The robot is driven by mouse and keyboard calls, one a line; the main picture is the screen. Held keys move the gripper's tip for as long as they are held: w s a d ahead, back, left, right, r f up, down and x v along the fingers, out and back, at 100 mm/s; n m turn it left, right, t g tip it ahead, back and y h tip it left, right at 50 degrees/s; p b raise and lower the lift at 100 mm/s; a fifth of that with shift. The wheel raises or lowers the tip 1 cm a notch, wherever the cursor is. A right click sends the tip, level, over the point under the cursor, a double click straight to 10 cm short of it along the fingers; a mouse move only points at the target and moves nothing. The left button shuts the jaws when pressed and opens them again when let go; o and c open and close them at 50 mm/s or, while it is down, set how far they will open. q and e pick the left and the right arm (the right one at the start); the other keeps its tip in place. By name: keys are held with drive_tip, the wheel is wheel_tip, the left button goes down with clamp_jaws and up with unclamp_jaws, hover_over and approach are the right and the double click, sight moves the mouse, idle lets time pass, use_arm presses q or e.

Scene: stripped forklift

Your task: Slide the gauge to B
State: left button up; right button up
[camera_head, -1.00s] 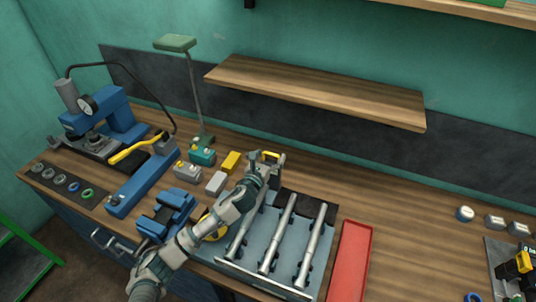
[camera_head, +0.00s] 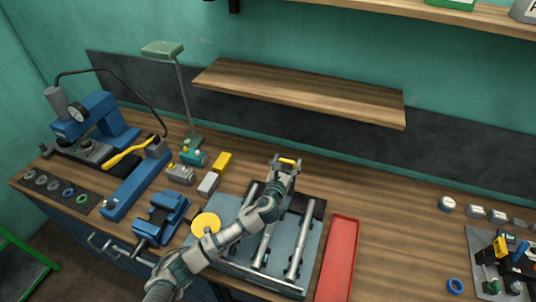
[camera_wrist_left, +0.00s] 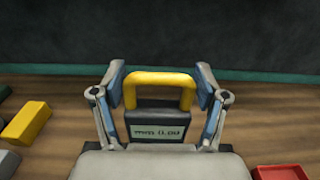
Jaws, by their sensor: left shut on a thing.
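The gauge is a dark block with a display and a yellow handle; its handle (camera_head: 287,161) shows at the back of the grey rod fixture (camera_head: 222,222). In the left wrist view the gauge (camera_wrist_left: 157,130) sits upright between my fingers, its display partly readable. My left gripper (camera_head: 284,166) is shut on the gauge at its yellow handle. Several silver rods, such as the right one (camera_head: 300,240), lie side by side on the fixture, and my arm crosses over the left and middle ones. The gauge is near the far end of the middle rod. No mark B is readable. My right gripper is out of view.
A red tray (camera_head: 341,255) lies right of the fixture. A yellow disc (camera_head: 205,223), a blue vise (camera_head: 162,217) and small blocks (camera_head: 208,184) are on the left. A wooden shelf (camera_head: 300,93) hangs behind.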

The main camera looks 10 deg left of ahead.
use_arm(q)
drive_tip(key=shift+s+d+r, duration=0.1)
drive_tip(key=shift+d+r, duration=0.15)
drive_tip(key=shift+d, duration=0.6)
drive_tip(key=o, duration=1.3)
drive_tip(key=shift+a, duration=0.2)
drive_tip(key=shift+o, duration=0.5)
drive_tip(key=shift+w+a+f, duration=0.25)
drive_tip(key=shift+a, duration=0.1)
drive_tip(key=shift+s, duration=0.1)
drive_tip(key=shift+s+a, duration=0.1)
drive_tip(key=shift+s, duration=0.15)
drive_tip(key=s+a, duration=0.2)
drive_tip(key=s, duration=0.9)
drive_tip(key=shift+a, duration=0.3)
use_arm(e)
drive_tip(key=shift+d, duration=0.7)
